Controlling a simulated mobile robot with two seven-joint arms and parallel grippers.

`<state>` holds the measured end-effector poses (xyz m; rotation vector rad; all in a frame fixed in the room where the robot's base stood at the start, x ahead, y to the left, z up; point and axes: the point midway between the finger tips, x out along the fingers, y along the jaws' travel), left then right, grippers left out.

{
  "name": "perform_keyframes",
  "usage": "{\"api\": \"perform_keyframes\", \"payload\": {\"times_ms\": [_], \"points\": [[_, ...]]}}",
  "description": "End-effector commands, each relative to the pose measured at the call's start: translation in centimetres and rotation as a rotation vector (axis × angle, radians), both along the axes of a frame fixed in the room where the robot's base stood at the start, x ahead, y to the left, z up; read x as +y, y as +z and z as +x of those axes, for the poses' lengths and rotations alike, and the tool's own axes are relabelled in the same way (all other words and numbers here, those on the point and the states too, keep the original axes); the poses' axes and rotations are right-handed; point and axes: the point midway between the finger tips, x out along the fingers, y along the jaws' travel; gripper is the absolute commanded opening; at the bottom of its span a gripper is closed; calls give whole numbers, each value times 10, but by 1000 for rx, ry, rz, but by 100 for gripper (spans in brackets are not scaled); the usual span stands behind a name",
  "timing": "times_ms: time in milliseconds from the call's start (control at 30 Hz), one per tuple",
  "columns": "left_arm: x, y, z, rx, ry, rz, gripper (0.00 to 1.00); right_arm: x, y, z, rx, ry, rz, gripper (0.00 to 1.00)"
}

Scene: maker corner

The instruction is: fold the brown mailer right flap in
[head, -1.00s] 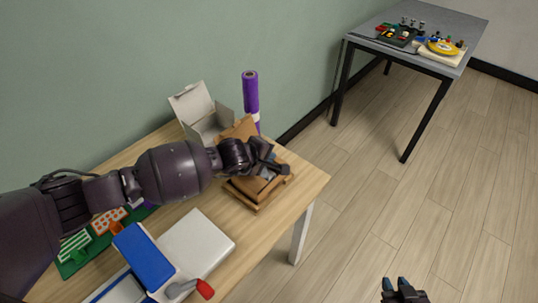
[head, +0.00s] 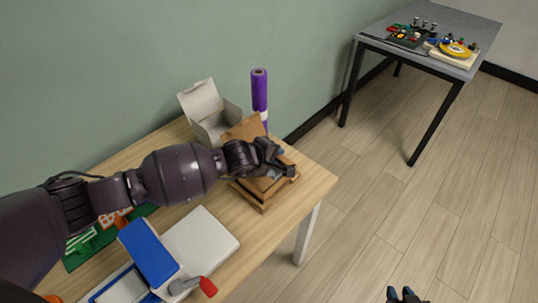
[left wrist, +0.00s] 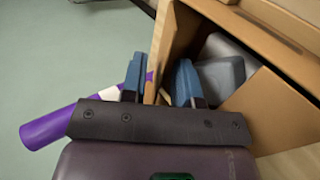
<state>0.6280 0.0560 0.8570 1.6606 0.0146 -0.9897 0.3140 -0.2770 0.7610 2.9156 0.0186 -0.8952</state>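The brown mailer (head: 246,129) stands open on the wooden table, one panel raised at its back. In the left wrist view its brown cardboard (left wrist: 275,112) fills the right side, with a grey item (left wrist: 222,72) inside. My left gripper (head: 288,171) is over the mailer's right side and hides part of it. In the left wrist view its blue fingertips (left wrist: 160,80) are apart, with a narrow brown edge showing between them. I cannot tell whether they touch the right flap. My right gripper (head: 405,294) is open and empty, low over the floor.
A white open box (head: 205,112) and a purple roll (head: 259,92) stand behind the mailer. A grey table (head: 440,30) is at the back right.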

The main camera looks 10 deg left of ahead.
Motion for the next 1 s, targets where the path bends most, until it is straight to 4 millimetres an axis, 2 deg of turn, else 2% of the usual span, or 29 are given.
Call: {"api": "perform_keyframes", "payload": {"times_ms": [167, 333, 700, 1000], "points": [[8, 10, -10, -1, 1, 0, 28, 1, 6, 6, -12, 2, 1, 28], [21, 27, -28, 0, 1, 0, 28, 1, 12, 10, -22, 4, 1, 28], [46, 58, -62, 1, 0, 1, 28, 1, 15, 7, -19, 2, 1, 28], [51, 64, -69, 0, 1, 1, 28, 0, 12, 1, -7, -2, 1, 28]]}}
